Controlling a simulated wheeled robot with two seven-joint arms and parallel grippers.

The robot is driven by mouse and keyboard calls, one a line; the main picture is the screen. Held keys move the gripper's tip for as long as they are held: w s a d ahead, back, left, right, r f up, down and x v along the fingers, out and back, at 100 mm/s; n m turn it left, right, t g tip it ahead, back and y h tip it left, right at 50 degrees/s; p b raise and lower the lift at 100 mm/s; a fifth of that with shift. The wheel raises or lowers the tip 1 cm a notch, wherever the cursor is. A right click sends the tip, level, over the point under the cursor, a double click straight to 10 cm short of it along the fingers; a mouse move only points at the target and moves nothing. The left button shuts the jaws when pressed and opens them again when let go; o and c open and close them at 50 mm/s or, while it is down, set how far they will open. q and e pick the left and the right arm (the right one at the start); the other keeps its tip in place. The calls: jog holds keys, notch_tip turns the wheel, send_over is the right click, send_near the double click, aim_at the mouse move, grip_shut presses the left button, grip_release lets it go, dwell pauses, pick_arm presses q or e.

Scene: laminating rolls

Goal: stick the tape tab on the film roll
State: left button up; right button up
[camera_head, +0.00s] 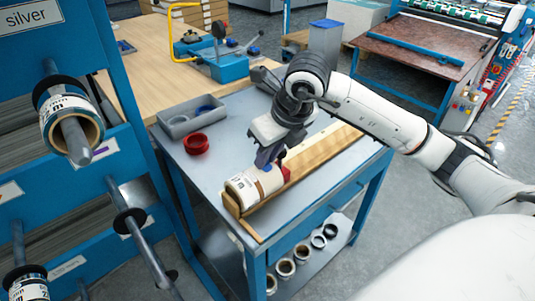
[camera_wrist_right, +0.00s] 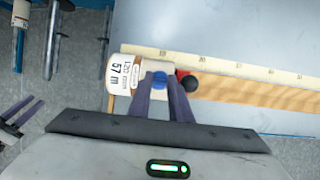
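The film roll (camera_head: 243,191), white with a brown band, lies at the near end of a wooden cradle (camera_head: 310,160) on the blue table. In the right wrist view the roll (camera_wrist_right: 123,82) shows its "57 m" label. My right gripper (camera_head: 268,166) points down at the roll's right part, with its fingertips at or very close to it. A small blue piece (camera_wrist_right: 159,79), perhaps the tape tab, shows between the two fingertips (camera_wrist_right: 160,84). A small gap separates the fingers; I cannot tell whether they grip the piece. My left gripper is not in view.
A red part (camera_head: 287,174) with a black knob (camera_wrist_right: 192,83) is beside the roll. A grey bin (camera_head: 190,118) and a red ring (camera_head: 196,143) stand at the table's back left. A blue rack (camera_head: 120,160) with rolls on pegs stands at left. Rings lie on the lower shelf.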

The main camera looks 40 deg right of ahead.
jog(key=o, duration=0.4)
jog(key=v, duration=1)
jog(key=shift+r, duration=0.15)
